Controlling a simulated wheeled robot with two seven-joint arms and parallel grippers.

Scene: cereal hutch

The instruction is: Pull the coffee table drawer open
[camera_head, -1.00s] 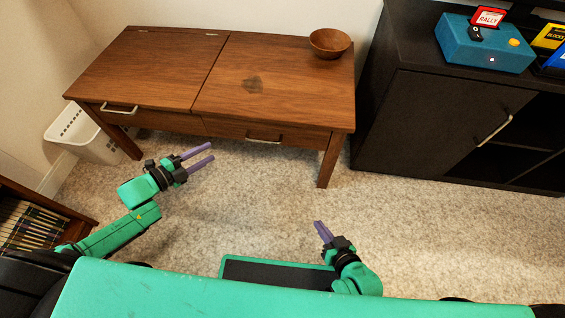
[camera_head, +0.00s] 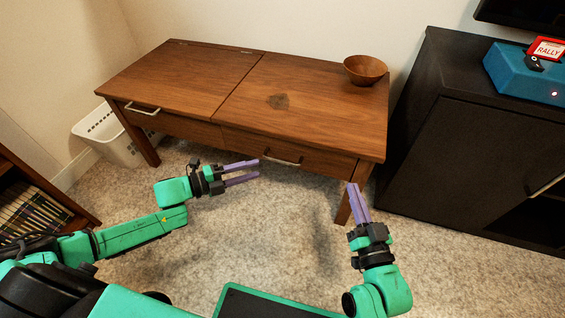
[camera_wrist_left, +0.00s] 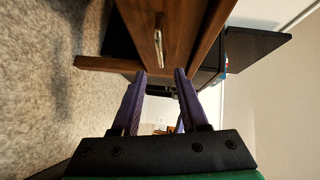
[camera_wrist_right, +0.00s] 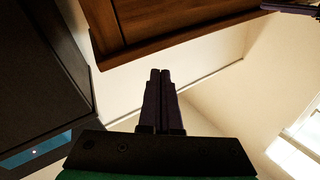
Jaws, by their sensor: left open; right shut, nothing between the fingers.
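The wooden coffee table (camera_head: 190,85) stands ahead with two drawer fronts. The right drawer front (camera_head: 315,161) looks shut, with a silver bar handle (camera_head: 283,161). The left drawer has its own handle (camera_head: 142,109). My left gripper (camera_head: 258,169) is open and empty, its fingertips just left of the right drawer's handle. In the left wrist view a handle (camera_wrist_left: 158,42) lies just beyond the fingertips, apart from them and roughly between them. My right gripper (camera_head: 356,186) is shut and empty, pointing up near the table's right front leg; its fingers also show in the right wrist view (camera_wrist_right: 160,85).
A wooden bowl (camera_head: 365,69) sits on the table's back right corner. A black cabinet (camera_head: 455,150) stands close to the table's right. A white basket (camera_head: 105,135) is at the left, and a bookshelf (camera_head: 35,200) is nearer. Open carpet lies before the table.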

